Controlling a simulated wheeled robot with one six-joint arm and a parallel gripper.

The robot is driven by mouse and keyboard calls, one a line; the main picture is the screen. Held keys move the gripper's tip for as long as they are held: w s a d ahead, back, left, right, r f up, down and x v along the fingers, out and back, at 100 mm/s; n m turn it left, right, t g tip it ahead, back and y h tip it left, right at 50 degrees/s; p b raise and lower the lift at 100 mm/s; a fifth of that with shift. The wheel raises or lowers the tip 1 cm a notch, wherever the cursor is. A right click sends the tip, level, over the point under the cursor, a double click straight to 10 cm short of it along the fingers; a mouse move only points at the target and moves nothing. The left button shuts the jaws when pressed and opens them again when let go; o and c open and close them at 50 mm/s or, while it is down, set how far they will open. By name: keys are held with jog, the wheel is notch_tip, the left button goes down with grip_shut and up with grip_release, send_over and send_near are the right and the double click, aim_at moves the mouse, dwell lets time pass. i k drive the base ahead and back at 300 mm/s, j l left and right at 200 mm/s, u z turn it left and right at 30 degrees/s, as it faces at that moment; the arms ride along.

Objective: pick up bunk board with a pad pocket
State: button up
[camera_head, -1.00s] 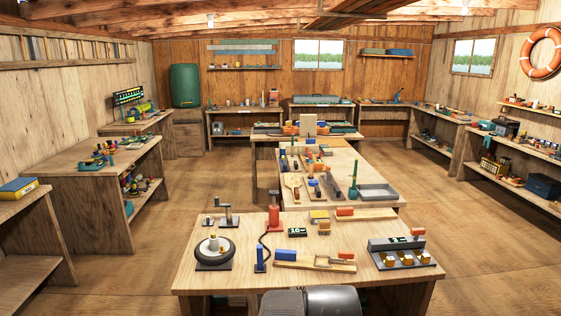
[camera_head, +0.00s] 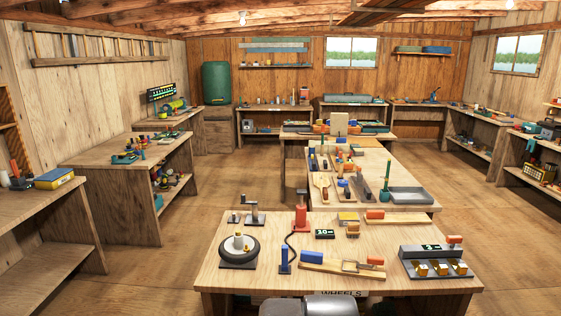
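Two long pale wooden boards lie on the near workbench (camera_head: 225,290). One board (camera_head: 335,269) is at the front, with a blue block (camera_head: 312,257) at its left end and an orange-handled metal tool (camera_head: 362,264) lying over its right part. The other board (camera_head: 405,219) is farther back on the right, with an orange block (camera_head: 375,214) on it. I cannot tell which is the bunk board, and no pad pocket is clear at this size. My gripper cannot be made out; a dark grey part of mine shows at the bottom edge.
A wheel (camera_head: 238,258) on a stand is at the bench's left, a red jack (camera_head: 301,212) behind, and a grey rack with brass parts (camera_head: 435,252) at right. A second cluttered table (camera_head: 360,207) adjoins the back. Open floor (camera_head: 145,270) lies left.

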aim_at(311, 261)
jog(key=k+j, duration=0.2)
jog(key=i+l+u, duration=0.45)
jog(key=i+l, duration=0.6)
